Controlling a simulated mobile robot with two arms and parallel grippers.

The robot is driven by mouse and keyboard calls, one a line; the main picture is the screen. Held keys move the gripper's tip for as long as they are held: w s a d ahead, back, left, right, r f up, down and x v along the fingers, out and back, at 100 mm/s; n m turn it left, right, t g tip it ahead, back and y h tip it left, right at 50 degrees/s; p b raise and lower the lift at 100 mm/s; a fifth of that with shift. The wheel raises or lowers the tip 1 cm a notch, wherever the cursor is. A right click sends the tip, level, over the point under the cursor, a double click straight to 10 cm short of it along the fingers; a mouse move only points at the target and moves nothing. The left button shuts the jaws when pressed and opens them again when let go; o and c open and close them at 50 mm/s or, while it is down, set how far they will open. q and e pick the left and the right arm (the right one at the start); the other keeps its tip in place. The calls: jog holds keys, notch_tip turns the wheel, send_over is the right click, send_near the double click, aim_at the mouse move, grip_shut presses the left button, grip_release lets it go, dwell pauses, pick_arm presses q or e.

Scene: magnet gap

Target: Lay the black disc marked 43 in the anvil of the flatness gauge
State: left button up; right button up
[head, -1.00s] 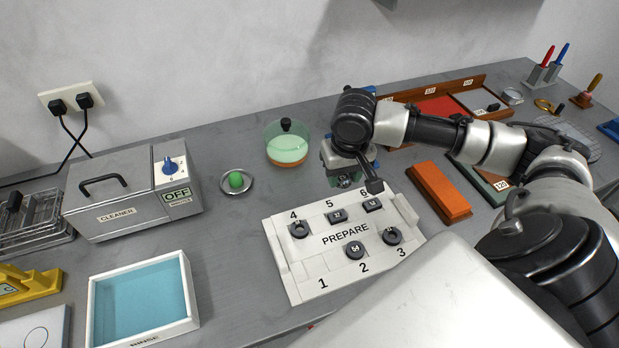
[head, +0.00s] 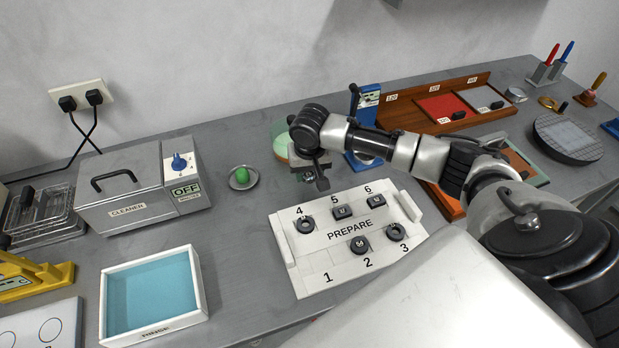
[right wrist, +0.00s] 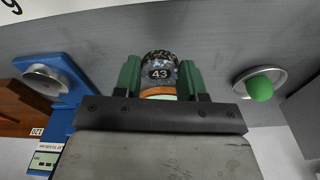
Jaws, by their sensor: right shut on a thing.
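The black disc marked 43 (right wrist: 160,73) is between the green fingers of my right gripper (right wrist: 160,80). Its number faces the wrist camera and light speckles show around it. In the head view my right gripper (head: 320,183) is above the bench, behind the PREPARE tray; the disc cannot be made out there. The flatness gauge (head: 366,97) is a blue stand just right of the gripper, its lower part partly behind my arm. In the right wrist view its round silver anvil (right wrist: 45,76) looks bare, left of the disc and apart from it. My left gripper is not in view.
The white PREPARE tray (head: 290,250) holds several dark parts. A green ball on a small dish (head: 242,185), the cleaner (head: 125,200) and the rinse tub (head: 203,290) are left. A wooden tray (head: 390,97) is right.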

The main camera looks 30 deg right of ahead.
aim_at(310, 176)
jog(key=shift+f, duration=1.55)
jog(key=shift+f, duration=0.1)
jog(key=o, duration=1)
